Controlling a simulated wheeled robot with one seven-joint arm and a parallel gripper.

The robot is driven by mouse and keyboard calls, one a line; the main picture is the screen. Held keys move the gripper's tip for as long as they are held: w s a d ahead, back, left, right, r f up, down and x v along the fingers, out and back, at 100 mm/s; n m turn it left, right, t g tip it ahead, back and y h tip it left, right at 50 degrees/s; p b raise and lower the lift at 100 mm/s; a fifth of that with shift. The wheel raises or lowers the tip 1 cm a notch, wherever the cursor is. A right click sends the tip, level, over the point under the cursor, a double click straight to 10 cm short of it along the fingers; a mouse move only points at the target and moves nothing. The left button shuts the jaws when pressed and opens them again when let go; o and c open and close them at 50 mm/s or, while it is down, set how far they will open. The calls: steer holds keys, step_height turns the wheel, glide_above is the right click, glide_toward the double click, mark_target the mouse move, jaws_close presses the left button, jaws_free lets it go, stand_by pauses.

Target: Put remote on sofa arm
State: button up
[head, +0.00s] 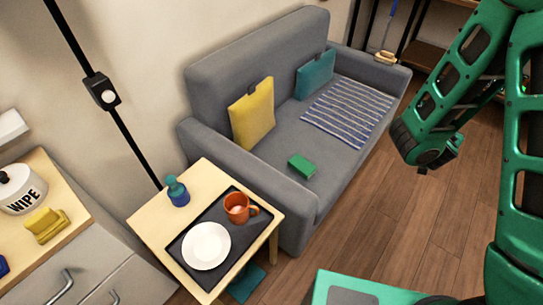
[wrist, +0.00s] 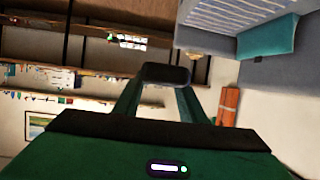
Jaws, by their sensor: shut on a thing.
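My gripper (wrist: 158,98) shows in the wrist view, its two green fingers shut on a dark, rounded block. This block looks like the remote (wrist: 166,74), seen nearly end-on. The grey sofa (head: 255,70) stands against the wall in the head view. Its near arm (head: 245,172) and its far arm (head: 375,68) both look bare on top. In the wrist view, part of the sofa (wrist: 270,70) shows at upper right, turned on its side, apart from the held block. In the head view my arm is at the right, and I cannot make out the fingertips or the remote.
The sofa carries a yellow cushion (head: 252,112), a teal cushion (head: 315,74), a striped blanket (head: 348,110) and a green block (head: 301,165). A side table (head: 150,222) holds a tray with plate and mug, and a bottle. A brush (head: 386,57) is behind the far arm. Floor (head: 415,235) in front is clear.

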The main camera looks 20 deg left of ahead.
steer(key=shift+a, duration=0.1)
steer(key=a+f+n+y, duration=0.3)
steer(key=a+f+y, duration=0.15)
steer(key=a, duration=0.75)
steer(key=n+g+y, duration=0.3)
steer(key=n+y, duration=0.6)
steer(key=n, duration=0.1)
glide_above(269, 178)
step_height(269, 178, down, 13)
steer(key=shift+w+f, duration=0.1)
steer(key=shift+f, duration=3.15)
steer(key=shift+a+f, duration=0.1)
steer(key=shift+f, duration=0.45)
steer(key=o, duration=1.3)
